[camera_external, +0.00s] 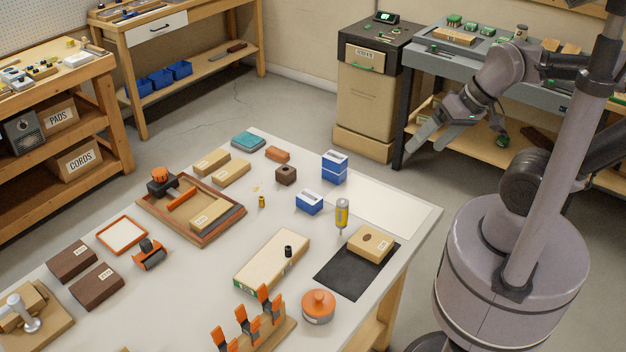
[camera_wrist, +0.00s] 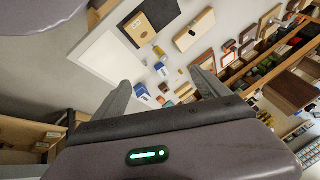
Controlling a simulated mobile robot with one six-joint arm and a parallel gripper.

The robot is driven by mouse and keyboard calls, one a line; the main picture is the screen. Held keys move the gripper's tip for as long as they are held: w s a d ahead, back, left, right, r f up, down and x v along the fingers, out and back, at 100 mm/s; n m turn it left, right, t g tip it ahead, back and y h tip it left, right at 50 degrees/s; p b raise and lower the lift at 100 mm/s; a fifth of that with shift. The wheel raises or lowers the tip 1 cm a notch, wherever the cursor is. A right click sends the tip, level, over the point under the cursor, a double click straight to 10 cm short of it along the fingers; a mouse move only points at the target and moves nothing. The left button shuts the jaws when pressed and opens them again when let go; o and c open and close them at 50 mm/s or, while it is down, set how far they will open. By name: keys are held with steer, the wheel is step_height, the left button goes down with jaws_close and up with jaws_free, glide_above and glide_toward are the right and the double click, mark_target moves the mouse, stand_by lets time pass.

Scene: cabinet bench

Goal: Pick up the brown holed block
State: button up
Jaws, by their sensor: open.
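The brown holed block (camera_external: 286,175) is a small dark brown cube with a dark round hole in its top. It stands on the light bench in the external view, left of the blue boxes. In the wrist view the block (camera_wrist: 164,87) is tiny, seen between the fingers. My gripper (camera_external: 428,144) is open and empty, raised beyond the bench's right edge, well apart from the block.
A reddish-brown block (camera_external: 277,155) and tan blocks (camera_external: 231,172) lie close by. A white sheet (camera_external: 395,205) leaves clear room at the bench's right.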

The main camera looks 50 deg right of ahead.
stand_by(0.4)
steer(key=c, duration=0.3)
